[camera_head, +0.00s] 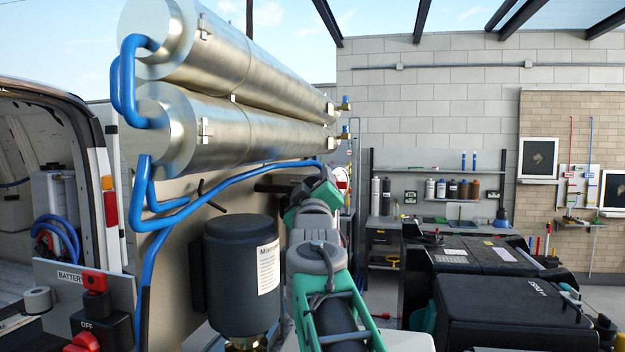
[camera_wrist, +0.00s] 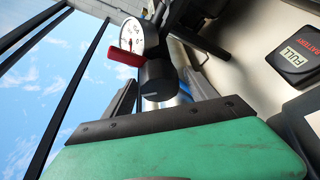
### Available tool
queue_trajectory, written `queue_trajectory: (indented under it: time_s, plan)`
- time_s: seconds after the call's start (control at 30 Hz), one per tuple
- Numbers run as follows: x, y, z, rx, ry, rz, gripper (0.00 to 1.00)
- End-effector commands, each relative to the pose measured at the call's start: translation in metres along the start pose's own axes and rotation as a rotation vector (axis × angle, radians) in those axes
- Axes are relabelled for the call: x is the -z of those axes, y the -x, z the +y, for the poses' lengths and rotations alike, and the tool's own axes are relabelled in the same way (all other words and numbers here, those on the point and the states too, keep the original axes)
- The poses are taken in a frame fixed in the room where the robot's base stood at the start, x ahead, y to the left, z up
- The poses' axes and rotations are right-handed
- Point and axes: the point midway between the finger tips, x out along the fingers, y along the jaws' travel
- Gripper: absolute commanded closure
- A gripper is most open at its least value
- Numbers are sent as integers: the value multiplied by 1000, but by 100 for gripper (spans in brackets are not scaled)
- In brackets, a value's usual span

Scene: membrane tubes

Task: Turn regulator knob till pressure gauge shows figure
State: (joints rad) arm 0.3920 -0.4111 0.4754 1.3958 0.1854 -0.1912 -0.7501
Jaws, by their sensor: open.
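The pressure gauge (camera_wrist: 132,36) is a white round dial at the top of the wrist view. Its reading is too small to tell, and a red tab (camera_wrist: 125,57) covers its lower part. The black cylindrical regulator knob (camera_wrist: 157,79) is just below it. My gripper (camera_wrist: 160,84) is open, its dark fingers on either side of the knob in the picture. I cannot tell whether they touch it. In the head view the gauge (camera_head: 341,177) shows just beyond my gripper (camera_head: 325,186), which hides the knob.
Two steel membrane tubes (camera_head: 255,135) with blue hoses lie above my arm at the left. A black canister (camera_head: 236,275) stands close left of my arm. A battery display (camera_wrist: 297,56) reads FULL. Black cases (camera_head: 510,312) stand at right, and a workbench (camera_head: 435,225) is behind.

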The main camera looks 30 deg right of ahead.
Motion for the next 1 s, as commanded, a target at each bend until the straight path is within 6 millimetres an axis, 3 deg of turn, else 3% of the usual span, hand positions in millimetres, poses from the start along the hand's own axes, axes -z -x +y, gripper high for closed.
queue_trajectory:
  time_s: [0.17, 0.87, 1.0]
  plan:
    - [-2, 0, 1, -1, 1, -2, 35]
    - [-2, 0, 1, -1, 1, -2, 92]
    - [-4, 1, -2, -7, -15, -1, 94]
